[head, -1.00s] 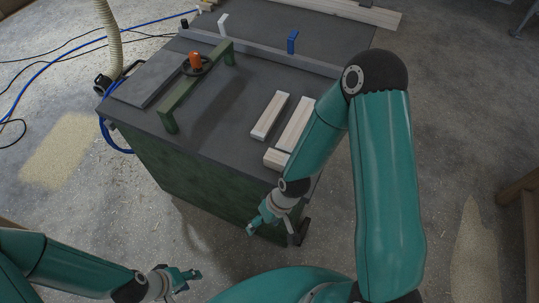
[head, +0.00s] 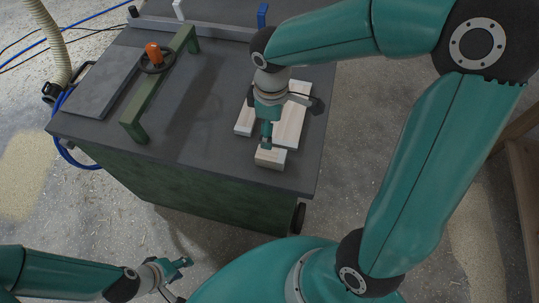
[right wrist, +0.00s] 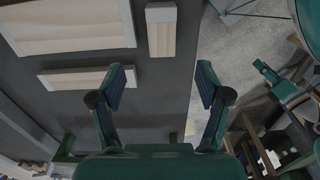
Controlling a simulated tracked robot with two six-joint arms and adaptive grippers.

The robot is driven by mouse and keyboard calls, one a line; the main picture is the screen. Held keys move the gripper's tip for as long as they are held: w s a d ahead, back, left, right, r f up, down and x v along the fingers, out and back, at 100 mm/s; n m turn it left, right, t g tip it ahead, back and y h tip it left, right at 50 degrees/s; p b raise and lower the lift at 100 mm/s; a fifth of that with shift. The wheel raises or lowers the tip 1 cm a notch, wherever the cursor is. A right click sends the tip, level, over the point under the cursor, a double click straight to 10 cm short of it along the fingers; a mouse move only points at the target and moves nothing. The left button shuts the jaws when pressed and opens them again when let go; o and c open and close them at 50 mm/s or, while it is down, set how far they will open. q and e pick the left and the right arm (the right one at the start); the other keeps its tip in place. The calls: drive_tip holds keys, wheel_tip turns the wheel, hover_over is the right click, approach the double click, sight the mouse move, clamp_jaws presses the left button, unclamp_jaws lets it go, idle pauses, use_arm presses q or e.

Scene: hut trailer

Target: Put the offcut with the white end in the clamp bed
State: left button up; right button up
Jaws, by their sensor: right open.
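Three pale wooden offcuts lie on the dark bench top. The short offcut (head: 270,159) at the near edge has a paler end in the right wrist view (right wrist: 160,30); whether it is paint or light is unclear. A long offcut (head: 244,122) and a wider one (head: 291,121) lie behind it, partly covered by my arm. My right gripper (head: 267,138) is open and empty, pointing down over the short offcut; its spread fingers (right wrist: 162,87) show in the wrist view. The green clamp (head: 160,84) with an orange handle stands beside a dark slab (head: 105,82). My left gripper (head: 180,276) is open and empty, low in front.
A fence bar (head: 205,29) with a blue stop (head: 262,15) and a white stop (head: 178,9) runs along the back. The bench top (head: 205,115) between clamp and offcuts is clear. A hose (head: 50,45) hangs at the left.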

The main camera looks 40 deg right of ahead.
hover_over(271, 154)
drive_tip(key=f, duration=0.5)
drive_tip(key=shift+w+f, duration=0.2)
drive_tip(key=shift+f, duration=0.15)
wheel_tip(271, 154, down, 5)
drive_tip(key=shift+s+f, duration=0.1)
drive_tip(key=shift+s, duration=0.05)
drive_tip(key=c, duration=1.4)
drive_tip(key=shift+o, duration=0.2)
drive_tip(key=shift+r, duration=0.2)
